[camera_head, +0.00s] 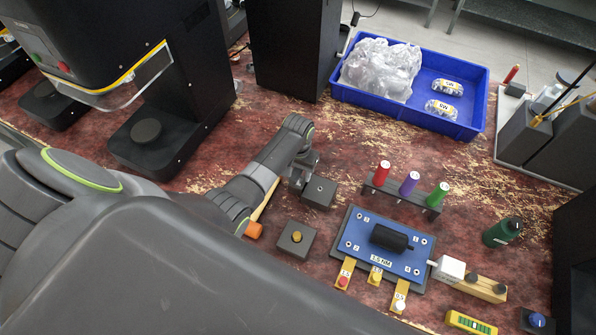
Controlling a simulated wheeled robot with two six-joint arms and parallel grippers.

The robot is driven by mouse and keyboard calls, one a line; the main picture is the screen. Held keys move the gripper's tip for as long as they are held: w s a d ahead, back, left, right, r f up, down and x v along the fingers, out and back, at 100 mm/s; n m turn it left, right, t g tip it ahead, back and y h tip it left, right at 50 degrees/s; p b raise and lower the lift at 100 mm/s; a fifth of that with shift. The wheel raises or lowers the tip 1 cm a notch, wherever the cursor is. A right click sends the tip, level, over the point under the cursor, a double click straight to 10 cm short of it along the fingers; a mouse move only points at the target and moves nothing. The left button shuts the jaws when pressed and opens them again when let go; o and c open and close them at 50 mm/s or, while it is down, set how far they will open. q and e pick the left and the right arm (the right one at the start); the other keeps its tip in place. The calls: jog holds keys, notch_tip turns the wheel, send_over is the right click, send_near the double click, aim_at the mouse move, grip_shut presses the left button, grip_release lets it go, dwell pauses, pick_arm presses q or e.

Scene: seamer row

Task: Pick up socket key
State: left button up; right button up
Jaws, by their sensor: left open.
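My left gripper (303,180) is open and points down beside a small dark block (320,194) with a light spot on its top. I see nothing between its fingers. A second dark block (297,239) with a brass-coloured knob stands nearer to me. I cannot tell for sure which thing is the socket key. A dark rack (405,197) to the right holds a red handle (383,172), a purple handle (409,183) and a green handle (438,195), all upright. An orange-ended tool (253,230) lies partly hidden by my left arm. My right gripper is not in view.
A blue board (362,232) marked 1.5 NM carries a black part (390,237); yellow tags lie along its front. A blue bin (473,98) with clear bags stands at the back. A green bottle (502,231) is at the right. Black machines (172,130) stand left. Worn red tabletop is clear behind the rack.

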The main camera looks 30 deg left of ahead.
pick_arm(q)
jog(key=shift+f, duration=0.25)
grip_shut()
dwell(0.3)
